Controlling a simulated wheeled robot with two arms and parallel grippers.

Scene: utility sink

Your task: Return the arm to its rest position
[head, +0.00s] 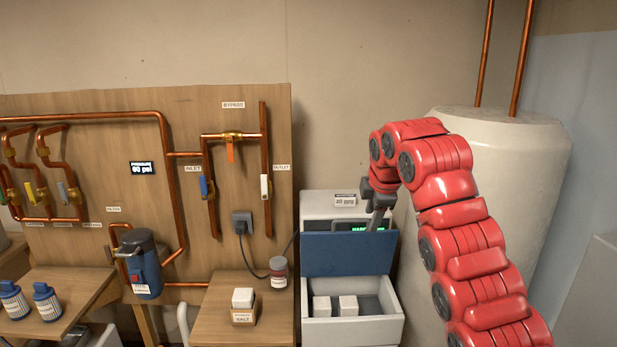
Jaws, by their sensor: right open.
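My right arm (463,236) is red and segmented. It rises from the lower right, bends over at the top, and its gripper (375,222) points down. The gripper is open, with nothing seen between its fingers. It is in front of the white softener unit (318,205) and by the right part of its raised blue lid (345,254). I cannot tell whether it touches the lid. Below the lid is an open white bin (352,330) with two white blocks (348,305) inside. My left gripper is not in view.
A large pale tank (500,160) stands behind my right arm. A wooden panel (100,160) carries copper pipes and valves. A blue canister (143,265) stands farther left.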

